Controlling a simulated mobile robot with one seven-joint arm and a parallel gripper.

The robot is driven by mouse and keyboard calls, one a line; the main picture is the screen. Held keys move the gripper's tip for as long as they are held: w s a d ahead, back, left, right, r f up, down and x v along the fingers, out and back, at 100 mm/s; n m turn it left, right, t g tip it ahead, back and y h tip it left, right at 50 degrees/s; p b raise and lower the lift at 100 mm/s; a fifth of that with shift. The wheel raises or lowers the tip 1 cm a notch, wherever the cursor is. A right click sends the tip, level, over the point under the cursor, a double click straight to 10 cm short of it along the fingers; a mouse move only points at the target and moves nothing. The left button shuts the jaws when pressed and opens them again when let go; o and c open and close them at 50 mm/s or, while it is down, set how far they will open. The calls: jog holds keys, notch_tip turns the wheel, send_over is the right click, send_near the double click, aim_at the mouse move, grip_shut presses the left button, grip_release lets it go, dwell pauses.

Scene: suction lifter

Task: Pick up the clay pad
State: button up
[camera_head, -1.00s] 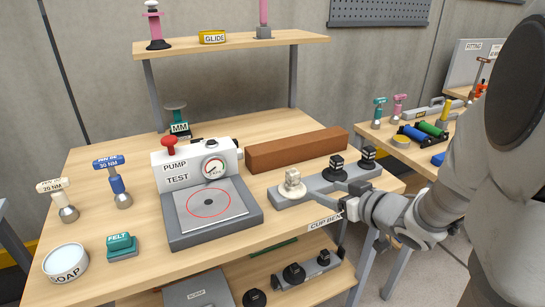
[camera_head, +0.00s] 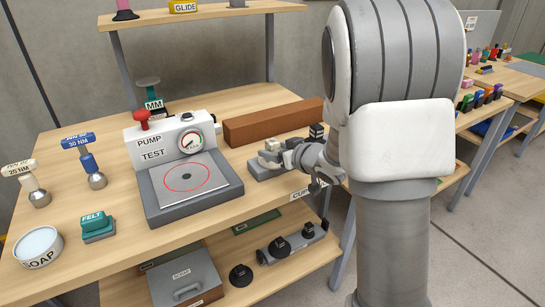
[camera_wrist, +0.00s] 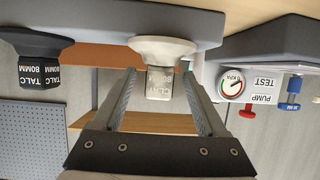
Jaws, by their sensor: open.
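The clay pad (camera_wrist: 164,50) is a pale cup with a wide round base and a square block handle labelled CLAY 80 MM. It sits on the grey cup bench. In the wrist view the two fingers of my gripper (camera_wrist: 159,82) are apart, one on each side of the handle, with visible gaps; I cannot tell how far the handle reaches between them. In the head view the clay pad (camera_head: 271,144) is partly hidden behind my gripper (camera_head: 273,157), which is at the left end of the grey bench.
A dark TALC 80MM pad (camera_wrist: 38,58) stands beside the clay pad on the bench (camera_head: 260,171). The pump test unit (camera_head: 165,147) is to the left, and a long brown block (camera_head: 270,124) lies behind. A felt pad (camera_head: 97,226) and soap dish (camera_head: 38,246) are further left.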

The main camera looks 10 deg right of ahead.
jog(key=shift+x, duration=1.05)
jog(key=shift+d, duration=0.1)
grip_shut()
